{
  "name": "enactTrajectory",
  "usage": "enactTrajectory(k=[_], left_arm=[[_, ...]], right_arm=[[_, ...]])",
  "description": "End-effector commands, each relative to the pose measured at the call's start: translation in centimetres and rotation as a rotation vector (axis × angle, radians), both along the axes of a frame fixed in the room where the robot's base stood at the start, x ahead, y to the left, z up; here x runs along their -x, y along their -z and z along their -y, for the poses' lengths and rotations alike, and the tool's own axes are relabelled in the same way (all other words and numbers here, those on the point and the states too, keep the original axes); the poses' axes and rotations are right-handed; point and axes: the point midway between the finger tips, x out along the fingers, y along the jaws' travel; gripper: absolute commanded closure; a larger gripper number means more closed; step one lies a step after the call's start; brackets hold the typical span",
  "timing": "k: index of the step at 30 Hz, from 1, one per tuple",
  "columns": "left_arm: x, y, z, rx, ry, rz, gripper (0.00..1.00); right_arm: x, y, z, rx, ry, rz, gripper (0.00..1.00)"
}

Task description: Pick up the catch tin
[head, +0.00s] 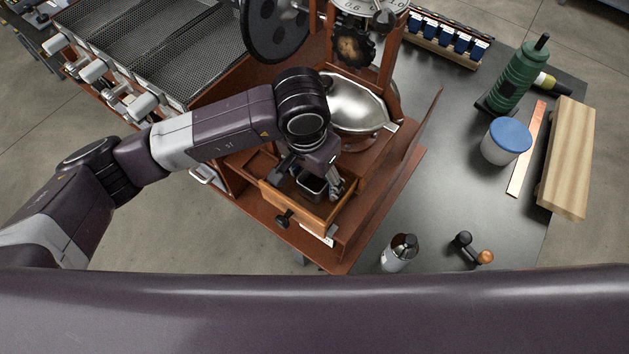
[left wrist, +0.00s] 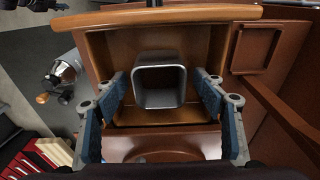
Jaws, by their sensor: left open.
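The catch tin (head: 313,187) is a small, dark, square tin with a pale metal rim. It sits inside an open wooden drawer (head: 293,207) with a black knob. In the left wrist view the tin (left wrist: 160,100) stands mid-drawer (left wrist: 190,14), its open top facing the camera. My left gripper (head: 311,178) is open above the drawer, pointing down. In the left wrist view its blue-padded fingers (left wrist: 160,84) are spread on either side of the tin, with gaps visible. Part of the tin is hidden by the gripper in the head view. My right gripper is not in view.
A shiny metal pan (head: 352,103) stands just behind the drawer. A blue-lidded tub (head: 505,143) and wooden block (head: 568,160) are at right. Table between is clear.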

Motion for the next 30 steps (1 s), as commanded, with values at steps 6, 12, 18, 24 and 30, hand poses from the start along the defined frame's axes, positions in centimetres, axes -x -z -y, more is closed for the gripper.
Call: enactTrajectory(k=[6,12,18,24,30], left_arm=[[0.0,0.0,0.0,0.001,0.000,0.001,0.55],[0.0,-0.1,0.0,0.001,0.000,0.000,0.77],[0.0,-0.1,0.0,0.001,0.000,0.000,0.83],[-0.1,-0.5,0.1,0.002,0.000,0.003,0.83],[-0.2,-2.6,0.1,0.003,0.000,0.006,0.83]], right_arm=[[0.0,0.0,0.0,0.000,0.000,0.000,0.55],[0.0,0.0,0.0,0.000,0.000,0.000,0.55],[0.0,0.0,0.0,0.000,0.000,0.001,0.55],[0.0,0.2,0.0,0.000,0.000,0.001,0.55],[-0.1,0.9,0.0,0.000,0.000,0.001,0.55]])
